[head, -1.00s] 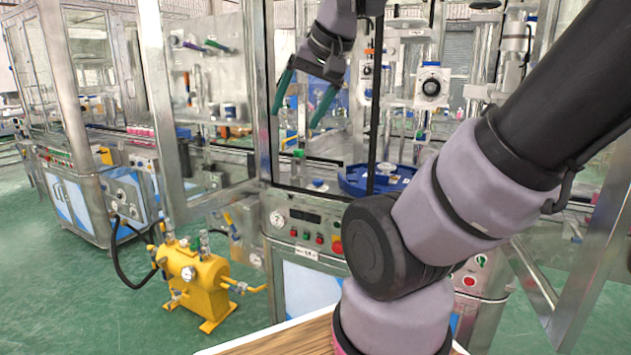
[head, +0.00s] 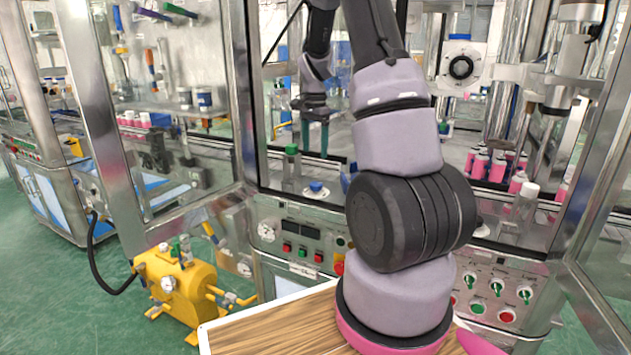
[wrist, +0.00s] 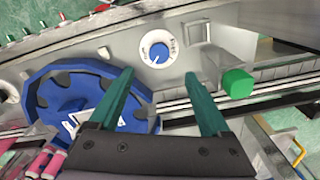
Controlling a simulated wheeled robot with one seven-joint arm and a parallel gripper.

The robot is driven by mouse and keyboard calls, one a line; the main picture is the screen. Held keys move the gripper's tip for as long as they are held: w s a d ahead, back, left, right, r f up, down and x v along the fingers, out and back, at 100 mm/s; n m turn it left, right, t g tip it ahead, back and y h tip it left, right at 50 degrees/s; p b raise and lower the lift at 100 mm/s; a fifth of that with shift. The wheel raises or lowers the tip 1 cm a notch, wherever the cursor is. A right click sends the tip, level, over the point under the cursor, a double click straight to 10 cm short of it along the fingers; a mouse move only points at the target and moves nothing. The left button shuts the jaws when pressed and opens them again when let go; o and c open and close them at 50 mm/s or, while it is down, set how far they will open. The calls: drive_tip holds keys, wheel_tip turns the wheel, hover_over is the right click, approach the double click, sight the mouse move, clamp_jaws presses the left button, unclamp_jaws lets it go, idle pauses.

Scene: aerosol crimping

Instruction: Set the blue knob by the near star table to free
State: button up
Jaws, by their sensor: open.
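The blue knob (wrist: 158,53) sits on a round white dial plate with lettering in the wrist view. Its small white mark seems to point down in that view, but the lettering is too blurred to tell the setting. The blue knob (head: 316,187) also shows on the machine deck in the head view. The blue star table (wrist: 45,88) is left of it in the wrist view; my arm mostly hides it in the head view. My gripper (wrist: 158,75) is open and empty, its teal fingers either side of the knob in the picture. In the head view my gripper (head: 314,140) hangs above the deck, apart from the knob.
A green-capped post (head: 291,163) stands close to the knob; its green cap (wrist: 237,83) is right of my fingers in the wrist view. Pink cans (head: 497,168) stand at the right. A metal frame post (head: 235,90) borders the opening on the left.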

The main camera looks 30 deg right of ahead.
sight(316, 184)
drive_tip(key=f, duration=1.1)
drive_tip(key=shift+w+d+f, duration=0.1)
drive_tip(key=shift+d+f, duration=0.1)
drive_tip(key=shift+f, duration=0.1)
clamp_jaws()
